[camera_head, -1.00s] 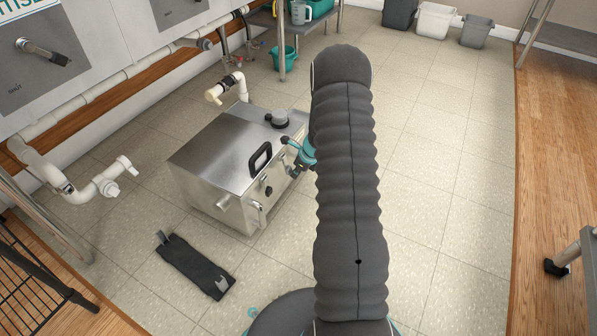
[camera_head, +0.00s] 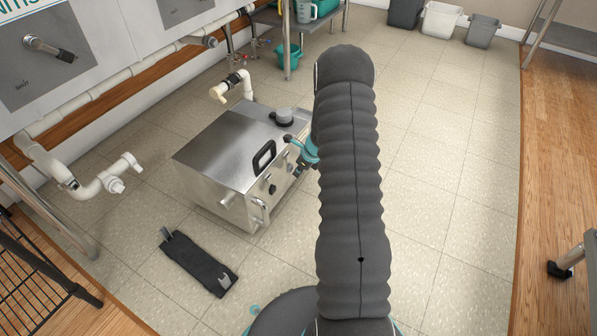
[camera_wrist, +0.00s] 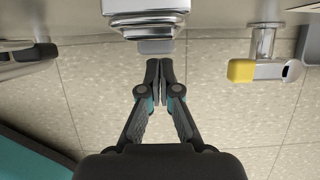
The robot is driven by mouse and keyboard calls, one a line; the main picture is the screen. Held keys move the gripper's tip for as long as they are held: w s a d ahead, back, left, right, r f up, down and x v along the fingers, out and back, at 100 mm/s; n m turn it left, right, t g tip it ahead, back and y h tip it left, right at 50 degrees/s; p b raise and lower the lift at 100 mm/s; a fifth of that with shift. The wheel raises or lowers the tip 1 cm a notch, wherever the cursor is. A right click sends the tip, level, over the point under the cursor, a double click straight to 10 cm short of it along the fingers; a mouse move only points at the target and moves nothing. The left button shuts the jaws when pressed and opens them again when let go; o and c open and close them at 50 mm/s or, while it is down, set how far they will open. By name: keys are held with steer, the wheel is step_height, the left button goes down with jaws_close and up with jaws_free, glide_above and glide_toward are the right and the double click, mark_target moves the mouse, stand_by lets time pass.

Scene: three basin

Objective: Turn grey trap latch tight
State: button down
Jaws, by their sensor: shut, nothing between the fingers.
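The trap is a steel box (camera_head: 215,150) on the tiled floor, with a black handle on its lid. In the wrist view, a silver latch body (camera_wrist: 147,20) on its side has a grey tab (camera_wrist: 155,47) at its lower end. My gripper (camera_wrist: 158,66) is shut and empty, its two fingertips together just below the grey tab in the picture. I cannot tell whether they touch the tab. In the head view, my arm hides most of the gripper at the box's right side, and the latch is not clear there.
A black knob (camera_wrist: 35,53) is left of the latch, and a metal fitting with a yellow end (camera_wrist: 241,70) is right of it. White pipes (camera_head: 100,187) stand left of the box. A dark strap-like item (camera_head: 199,264) lies on the floor. Floor right of my arm is clear.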

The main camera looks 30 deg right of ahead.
steer(key=s+d+r, duration=0.1)
steer(key=s+d, duration=0.6)
steer(key=s, duration=0.4)
steer(key=shift+s+d+r, duration=0.15)
steer(key=shift+s+d, duration=0.1)
steer(key=shift+s, duration=0.15)
stand_by(0.4)
